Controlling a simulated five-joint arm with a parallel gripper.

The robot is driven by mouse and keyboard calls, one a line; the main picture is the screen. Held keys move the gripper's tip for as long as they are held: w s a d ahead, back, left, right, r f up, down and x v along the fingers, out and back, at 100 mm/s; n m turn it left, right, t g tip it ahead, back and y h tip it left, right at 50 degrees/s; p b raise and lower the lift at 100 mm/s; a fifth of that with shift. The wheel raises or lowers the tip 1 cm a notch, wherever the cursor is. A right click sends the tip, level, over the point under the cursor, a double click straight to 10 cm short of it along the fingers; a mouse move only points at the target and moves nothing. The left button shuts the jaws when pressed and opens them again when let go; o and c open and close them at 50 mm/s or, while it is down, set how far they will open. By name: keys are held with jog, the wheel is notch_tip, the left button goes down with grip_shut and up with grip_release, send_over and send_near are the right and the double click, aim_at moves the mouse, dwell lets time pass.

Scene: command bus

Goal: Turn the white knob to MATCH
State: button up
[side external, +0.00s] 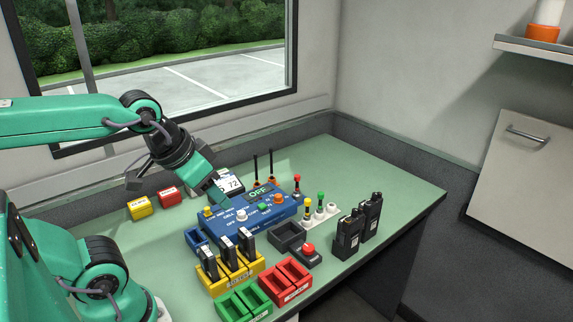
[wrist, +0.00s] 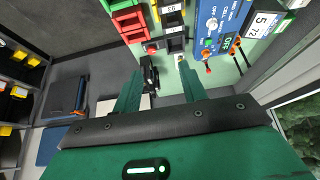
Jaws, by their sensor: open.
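The white knob (side external: 242,214) sits on the top face of a blue box (side external: 262,207) with white lettering around it. The small labels are hard to read, so I cannot tell which one the knob points to. A green display (side external: 258,193) on the box reads OFF. There the blue box (wrist: 232,12) is at the upper right, outside the fingers.
A yellow rack (side external: 232,274) with black packs, green trays (side external: 243,303) and red trays (side external: 285,282) stand in front of the box. Black radios (side external: 348,236) stand to the right. A number display (side external: 229,183) and two antennas are behind. The far right tabletop is clear.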

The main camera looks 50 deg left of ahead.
jog(key=n+g, duration=0.5)
jog(key=n, duration=1.4)
send_near(241, 213)
jog(key=shift+w+d, duration=0.1)
jog(key=shift+w, duration=0.05)
jog(key=shift+f+n, duration=0.25)
jog(key=shift+n, duration=0.05)
jog(key=shift+w+f, duration=0.15)
jog(key=shift+f, duration=3.75)
grip_shut()
